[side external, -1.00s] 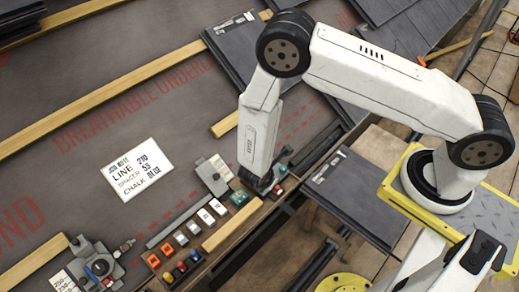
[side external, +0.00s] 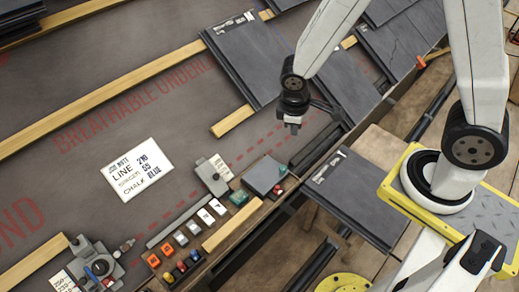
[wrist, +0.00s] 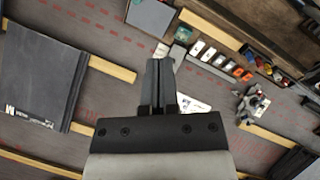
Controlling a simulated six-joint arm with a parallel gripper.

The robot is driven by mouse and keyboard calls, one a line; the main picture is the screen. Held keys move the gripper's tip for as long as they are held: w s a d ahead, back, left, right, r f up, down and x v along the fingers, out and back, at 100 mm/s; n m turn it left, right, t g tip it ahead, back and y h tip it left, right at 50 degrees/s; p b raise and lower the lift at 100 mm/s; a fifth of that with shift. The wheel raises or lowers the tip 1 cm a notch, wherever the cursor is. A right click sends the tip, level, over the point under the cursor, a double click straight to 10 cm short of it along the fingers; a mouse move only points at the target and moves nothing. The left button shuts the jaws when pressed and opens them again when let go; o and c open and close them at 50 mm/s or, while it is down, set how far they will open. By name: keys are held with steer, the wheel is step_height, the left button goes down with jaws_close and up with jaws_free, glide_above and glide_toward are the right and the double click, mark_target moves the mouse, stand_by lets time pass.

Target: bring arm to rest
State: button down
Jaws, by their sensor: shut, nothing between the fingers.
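My gripper (side external: 293,127) is shut and empty. It hangs above the dark roof underlay (side external: 150,80), to the right of the white card and beside the slates on the roof. In the wrist view my gripper (wrist: 160,66) shows its two fingers pressed together, pointing toward the top of the picture. Nothing is between or under the fingers that I can see touching them. My arm is raised, with the gripper pointing down in the side view.
Slates (side external: 240,60) lie on battens (side external: 233,121). A white card (side external: 138,169) lies on the underlay. A tray (side external: 222,228) holds coloured blocks, with a dark square plate (side external: 264,175) at its end. A slate stack (side external: 357,195) stands right of the roof edge. A grey device (side external: 95,264) sits lower left.

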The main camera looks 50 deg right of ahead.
steer(key=s+d+r+m+t+y, duration=0.2)
steer(key=s+r+m, duration=0.2)
steer(key=r+m, duration=0.2)
steer(key=shift+d+r, duration=0.15)
steer(key=shift+r, duration=0.6)
